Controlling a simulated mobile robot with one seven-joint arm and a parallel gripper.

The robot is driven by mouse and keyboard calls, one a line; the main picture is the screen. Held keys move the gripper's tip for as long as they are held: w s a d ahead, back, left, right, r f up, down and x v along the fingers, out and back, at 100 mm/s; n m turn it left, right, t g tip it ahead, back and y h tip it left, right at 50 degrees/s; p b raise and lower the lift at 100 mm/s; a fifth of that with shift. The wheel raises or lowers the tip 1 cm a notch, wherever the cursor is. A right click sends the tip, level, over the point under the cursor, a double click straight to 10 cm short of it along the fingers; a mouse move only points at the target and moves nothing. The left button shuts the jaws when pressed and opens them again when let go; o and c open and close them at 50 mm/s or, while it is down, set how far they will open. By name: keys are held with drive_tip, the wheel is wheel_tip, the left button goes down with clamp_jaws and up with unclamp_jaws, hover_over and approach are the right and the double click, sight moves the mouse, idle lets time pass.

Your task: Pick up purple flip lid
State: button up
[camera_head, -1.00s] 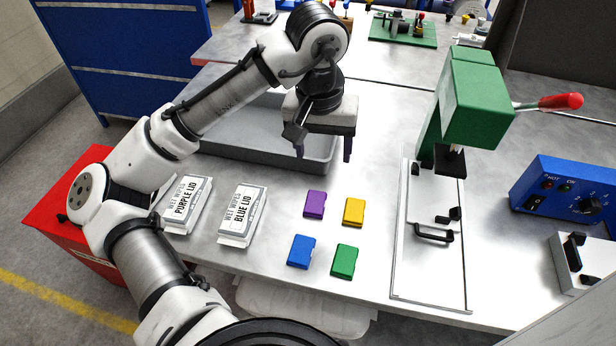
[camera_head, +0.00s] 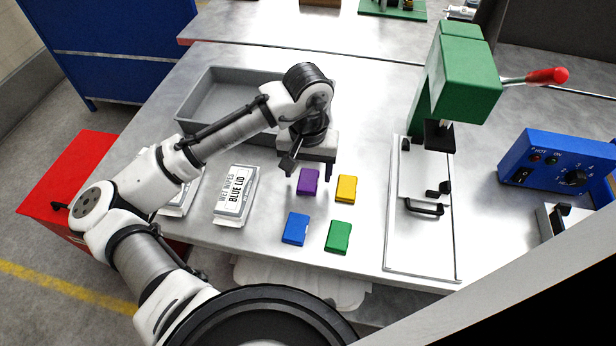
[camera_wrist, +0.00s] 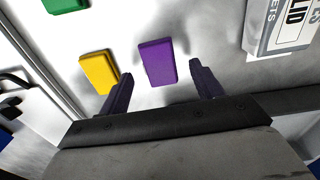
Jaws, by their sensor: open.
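The purple flip lid (camera_head: 308,182) lies flat on the grey metal table, left of the yellow lid (camera_head: 346,188) and above the blue lid (camera_head: 295,229) in the head view. My gripper (camera_head: 309,176) is open and empty above the purple lid. In the wrist view the purple lid (camera_wrist: 158,62) lies ahead, between the lines of my two fingers (camera_wrist: 161,86), and nothing covers it. The yellow lid (camera_wrist: 99,72) is close to the left finger there. I cannot tell the exact height of my fingertips above the table.
The green lid (camera_head: 338,237) lies right of the blue one. A wet wipes pack marked blue lid (camera_head: 235,193) lies to the left, a grey tray (camera_head: 195,97) behind. A green press (camera_head: 462,75) and blue control box (camera_head: 562,160) stand right.

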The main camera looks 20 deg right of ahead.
drive_tip(key=shift+f, duration=1)
drive_tip(key=shift+c, duration=0.2)
drive_tip(key=c, duration=1)
drive_tip(key=shift+r, duration=0.1)
